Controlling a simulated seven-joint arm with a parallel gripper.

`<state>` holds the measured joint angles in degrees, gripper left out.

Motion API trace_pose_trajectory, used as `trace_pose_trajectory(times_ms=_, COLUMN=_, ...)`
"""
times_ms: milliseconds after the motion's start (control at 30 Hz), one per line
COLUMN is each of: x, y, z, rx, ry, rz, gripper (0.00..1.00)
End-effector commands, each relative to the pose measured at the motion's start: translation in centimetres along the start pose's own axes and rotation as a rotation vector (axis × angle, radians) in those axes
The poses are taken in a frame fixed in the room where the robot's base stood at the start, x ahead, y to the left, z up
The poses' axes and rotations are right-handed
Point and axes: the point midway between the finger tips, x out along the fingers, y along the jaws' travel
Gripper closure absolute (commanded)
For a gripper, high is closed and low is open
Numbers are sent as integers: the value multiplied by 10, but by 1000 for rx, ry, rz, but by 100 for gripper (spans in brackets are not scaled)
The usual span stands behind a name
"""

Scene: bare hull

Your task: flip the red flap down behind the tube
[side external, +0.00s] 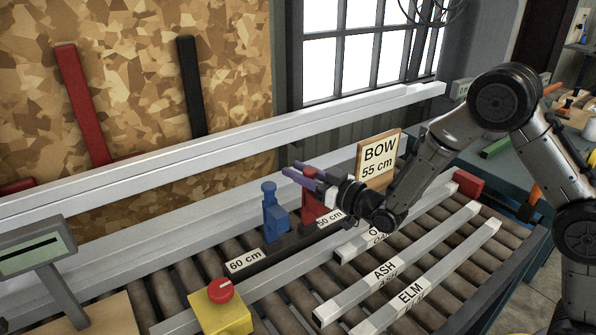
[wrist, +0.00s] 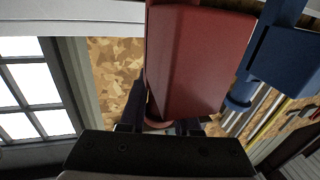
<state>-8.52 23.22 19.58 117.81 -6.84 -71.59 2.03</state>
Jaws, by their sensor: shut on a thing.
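The red flap (side external: 312,208) stands upright by the 50 cm label, along a dark rail on the roller table. It fills the upper middle of the wrist view (wrist: 200,62). My gripper (side external: 303,176), with purple fingers, is at the flap's top and is shut on it. In the wrist view the fingers (wrist: 162,124) meet the flap's near end, and the grip is partly hidden. White square tubes lie on the rollers: one with a partly hidden label starting with O (side external: 360,240), one marked ASH (side external: 400,262) and one marked ELM (side external: 430,280).
A blue flap (side external: 274,215) stands upright just left of the red one, by the 60 cm label. A BOW 55 cm sign (side external: 378,160) stands close behind my wrist. A red block (side external: 468,184) is at right.

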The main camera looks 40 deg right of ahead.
Motion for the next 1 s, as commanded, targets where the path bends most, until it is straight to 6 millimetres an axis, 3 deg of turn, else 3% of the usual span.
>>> trace_pose_trajectory(times_ms=1000, x=-67, y=-18, z=2, rx=-121, ry=455, rz=1, gripper=100)
